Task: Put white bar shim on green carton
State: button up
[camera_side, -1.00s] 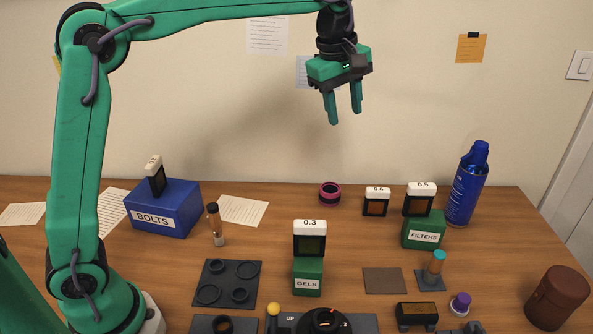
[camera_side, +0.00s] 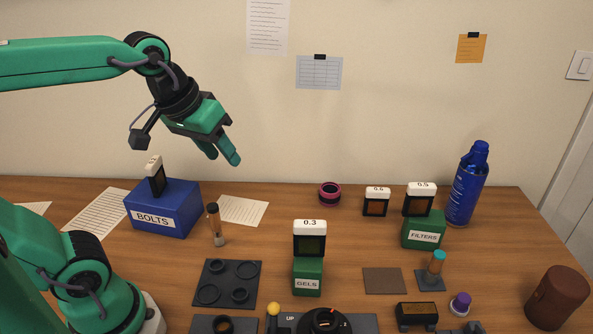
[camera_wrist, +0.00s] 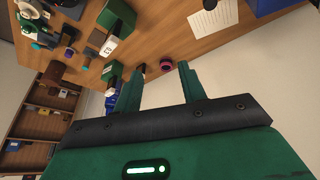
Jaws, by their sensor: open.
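Several dark-framed shims with white bar tops are in the side view. One marked 0.3 (camera_side: 310,238) stands on the green GELS carton (camera_side: 307,278). One marked 0.5 (camera_side: 420,199) stands on the green FILTERS carton (camera_side: 424,231). One marked 0.6 (camera_side: 376,201) stands on the table. Another shim (camera_side: 155,176) stands on the blue BOLTS carton (camera_side: 165,210), its number unclear. My gripper (camera_side: 225,161) is open and empty, high above the table, right of the BOLTS carton. In the wrist view nothing lies between my fingertips (camera_wrist: 158,69).
A brown-capped vial (camera_side: 215,225) stands right of the blue carton. Papers lie at the back left.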

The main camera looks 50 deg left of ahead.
jog(key=s+a+f+m, duration=0.1)
jog(key=s+f+m, duration=0.1)
jog(key=s+f, duration=0.2)
jog(key=shift+s+m+t, duration=0.3)
jog(key=shift+s+m, duration=0.05)
jog(key=shift+m, duration=0.05)
